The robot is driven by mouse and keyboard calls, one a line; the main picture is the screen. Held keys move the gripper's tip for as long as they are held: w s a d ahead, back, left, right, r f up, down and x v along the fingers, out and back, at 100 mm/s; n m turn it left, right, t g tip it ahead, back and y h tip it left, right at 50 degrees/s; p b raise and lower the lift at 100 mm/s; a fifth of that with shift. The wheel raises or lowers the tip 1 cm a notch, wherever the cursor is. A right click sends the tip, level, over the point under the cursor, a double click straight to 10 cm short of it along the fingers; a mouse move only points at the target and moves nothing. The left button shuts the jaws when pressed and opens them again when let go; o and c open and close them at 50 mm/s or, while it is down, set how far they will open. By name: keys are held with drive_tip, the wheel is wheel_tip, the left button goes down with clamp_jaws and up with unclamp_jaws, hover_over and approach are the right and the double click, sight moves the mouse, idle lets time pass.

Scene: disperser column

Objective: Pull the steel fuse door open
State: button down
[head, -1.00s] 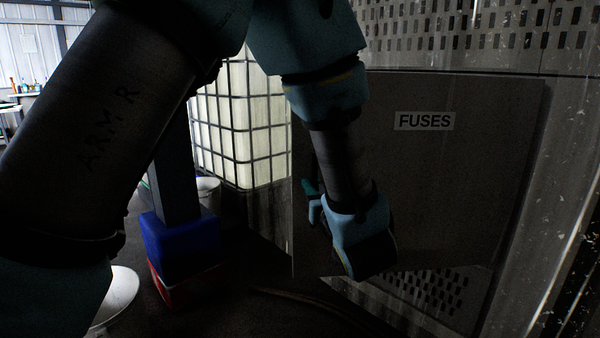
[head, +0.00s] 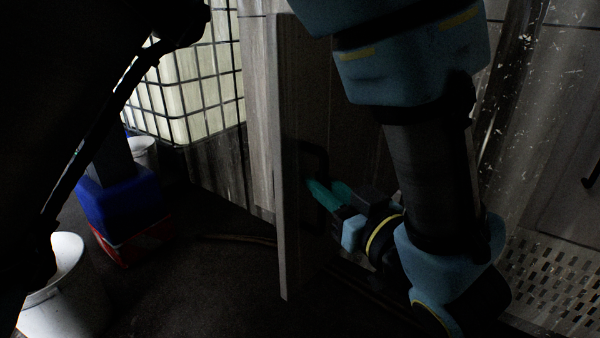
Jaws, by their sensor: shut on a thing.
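The steel fuse door (head: 283,200) stands swung out in the middle of the head view, seen nearly edge-on. Its face to the right of the pale edge is in deep shadow. A dark bar handle (head: 318,158) shows on that face. My gripper (head: 325,194), with teal fingertips, reaches in from the right and is shut on the handle. The exact contact is dark and hard to make out. The door's label is not visible.
A caged white tank (head: 190,90) stands behind at the left. A blue and red post base (head: 122,205) and a white bucket (head: 65,285) are at the lower left. A perforated panel (head: 555,280) is at the lower right. Dark floor lies left of the door.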

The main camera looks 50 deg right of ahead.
drive_tip(key=shift+s+a, duration=0.1)
drive_tip(key=shift+s, duration=0.15)
drive_tip(key=c, duration=0.9)
unclamp_jaws()
drive_tip(key=shift+o, duration=0.2)
drive_tip(key=shift+s, duration=0.1)
drive_tip(key=v, duration=1)
drive_tip(key=shift+s, duration=0.35)
drive_tip(key=shift+p, duration=0.3)
